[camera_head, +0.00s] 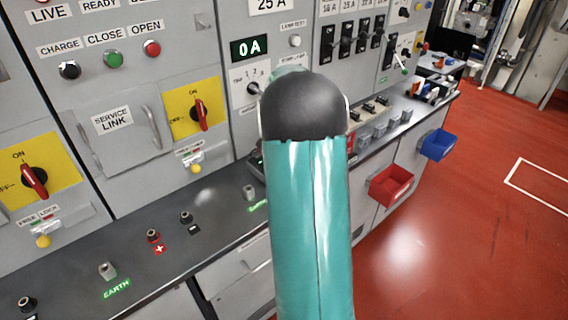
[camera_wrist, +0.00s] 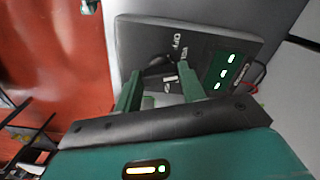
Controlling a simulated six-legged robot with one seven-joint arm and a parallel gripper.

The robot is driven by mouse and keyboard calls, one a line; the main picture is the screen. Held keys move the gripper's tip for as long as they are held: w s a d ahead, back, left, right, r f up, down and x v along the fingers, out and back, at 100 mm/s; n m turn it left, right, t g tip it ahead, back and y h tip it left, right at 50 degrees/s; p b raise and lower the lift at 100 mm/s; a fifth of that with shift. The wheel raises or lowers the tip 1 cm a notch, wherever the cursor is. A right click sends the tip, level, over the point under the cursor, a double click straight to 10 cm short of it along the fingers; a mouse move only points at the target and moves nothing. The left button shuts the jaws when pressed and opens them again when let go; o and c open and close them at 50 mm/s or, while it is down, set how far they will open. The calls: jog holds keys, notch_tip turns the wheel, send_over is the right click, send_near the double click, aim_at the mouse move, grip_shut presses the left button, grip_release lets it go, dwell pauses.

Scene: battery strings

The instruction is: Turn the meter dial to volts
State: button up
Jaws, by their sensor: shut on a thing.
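The meter (camera_wrist: 215,42) is a dark grey box in the wrist view, with "OFF" and other printing on its face and a green-lit panel (camera_wrist: 228,72) at its right. Its black dial (camera_wrist: 157,66) lies between the two green fingers of my gripper (camera_wrist: 161,80). My gripper is shut on the dial. The fingers partly hide the printing, so I cannot tell which mark the dial points to. In the head view my arm hides the gripper and most of the meter; only a dark edge (camera_head: 257,162) shows beside the arm.
A grey bench (camera_head: 215,215) with terminals runs below the switch panels. Red-handled switches (camera_head: 200,115) on yellow plates are left of my arm. A red bin (camera_head: 391,186) and a blue bin (camera_head: 437,145) hang on the bench front. Red floor (camera_head: 450,250) at right is clear.

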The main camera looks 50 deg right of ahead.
dwell(0.3)
jog(key=o, duration=1)
jog(key=shift+r, duration=0.1)
notch_tip(320, 180, up, 14)
jog(key=shift+f, duration=0.15)
